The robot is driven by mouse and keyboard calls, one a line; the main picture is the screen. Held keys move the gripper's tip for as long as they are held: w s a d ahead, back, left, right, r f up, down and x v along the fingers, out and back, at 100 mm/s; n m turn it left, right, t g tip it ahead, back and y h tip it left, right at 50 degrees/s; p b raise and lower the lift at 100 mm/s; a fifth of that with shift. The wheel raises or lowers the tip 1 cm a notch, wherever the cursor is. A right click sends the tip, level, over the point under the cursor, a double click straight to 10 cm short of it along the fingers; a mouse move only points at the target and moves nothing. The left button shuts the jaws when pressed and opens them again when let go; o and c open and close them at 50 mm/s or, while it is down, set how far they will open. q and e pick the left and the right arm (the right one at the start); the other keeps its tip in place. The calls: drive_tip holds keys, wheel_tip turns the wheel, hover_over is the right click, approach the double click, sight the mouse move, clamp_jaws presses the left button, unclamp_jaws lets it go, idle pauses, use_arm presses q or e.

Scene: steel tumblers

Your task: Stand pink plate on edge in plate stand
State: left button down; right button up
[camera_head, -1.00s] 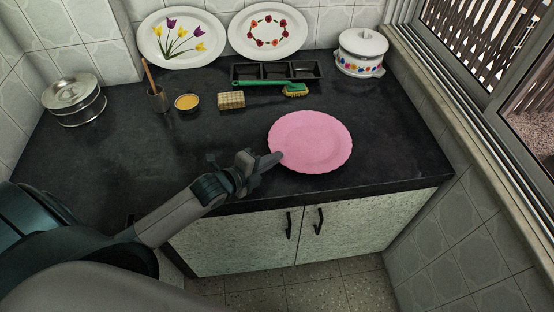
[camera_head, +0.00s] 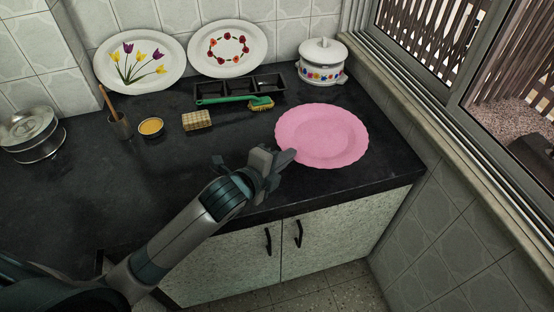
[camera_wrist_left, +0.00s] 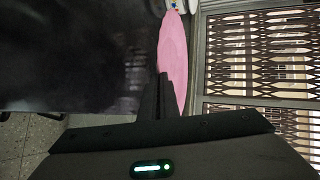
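The pink plate (camera_head: 322,134) has a scalloped rim and lies roughly flat over the front right of the dark counter. I cannot tell how far it is above the surface. My left gripper (camera_head: 287,158) is at the plate's near left rim and appears shut on it. In the left wrist view the plate (camera_wrist_left: 174,55) shows as a narrow pink shape beyond the gripper's fingers (camera_wrist_left: 161,95). No plate stand can be clearly made out; a black holder with three compartments (camera_head: 268,82) lies at the back. My right gripper is out of view.
A green brush (camera_head: 225,99) lies by the black holder. A sponge (camera_head: 197,120), yellow bowl (camera_head: 151,127) and cup (camera_head: 120,125) stand left. Two oval flowered plates (camera_head: 140,62) (camera_head: 228,48) lean on the wall. A white pot (camera_head: 322,60) stands back right, near the window.

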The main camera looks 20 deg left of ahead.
use_arm(q)
drive_tip(key=shift+r, duration=0.1)
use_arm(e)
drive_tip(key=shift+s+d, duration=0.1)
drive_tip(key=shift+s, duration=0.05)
